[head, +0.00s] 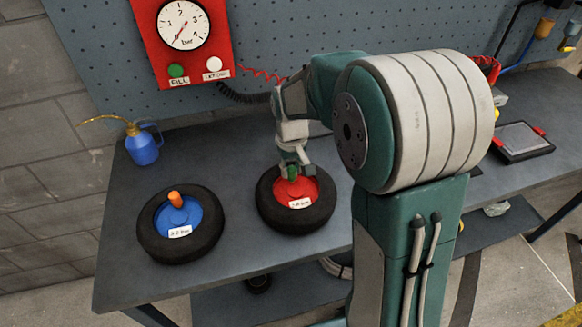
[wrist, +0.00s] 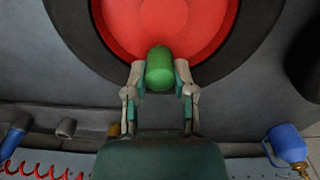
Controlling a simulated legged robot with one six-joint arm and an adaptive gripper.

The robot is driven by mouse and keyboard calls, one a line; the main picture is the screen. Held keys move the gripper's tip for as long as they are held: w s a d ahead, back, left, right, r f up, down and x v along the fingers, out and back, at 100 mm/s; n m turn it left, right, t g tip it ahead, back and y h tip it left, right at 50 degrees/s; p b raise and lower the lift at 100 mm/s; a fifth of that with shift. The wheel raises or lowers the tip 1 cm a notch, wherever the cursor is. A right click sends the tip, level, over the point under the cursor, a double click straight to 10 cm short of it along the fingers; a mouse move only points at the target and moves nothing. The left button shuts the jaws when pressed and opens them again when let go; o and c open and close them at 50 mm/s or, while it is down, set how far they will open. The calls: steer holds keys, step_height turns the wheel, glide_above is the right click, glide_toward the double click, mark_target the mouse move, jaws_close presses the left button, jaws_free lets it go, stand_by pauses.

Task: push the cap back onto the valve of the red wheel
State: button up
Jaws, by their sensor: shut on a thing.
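The red wheel (head: 318,188), a black tyre around a red hub with a white label, lies flat on the bench. Its red hub (wrist: 207,25) fills the top of the wrist view. The green cap (wrist: 160,68) is between the two fingers of my gripper (wrist: 160,76), which is shut on its sides. In the head view the cap (head: 291,172) shows at the upper left part of the red hub. The valve is hidden, and I cannot tell whether the cap touches it.
A blue wheel (head: 190,215) with an orange cap (head: 175,199) lies to the left. A blue oil can (head: 142,147) stands behind it. A red gauge panel (head: 205,55) is on the pegboard behind. A tablet (head: 522,139) lies far right. Bench in front of the wheels is clear.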

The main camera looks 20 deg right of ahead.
steer(key=o, duration=0.9)
steer(key=shift+r, duration=0.1)
step_height(320, 180, up, 12)
steer(key=s+r+m+t, duration=0.1)
steer(key=s+t, duration=0.4)
steer(key=s, duration=1.6)
steer(key=shift+r+m+t, duration=0.3)
steer(key=shift+r+m, duration=0.1)
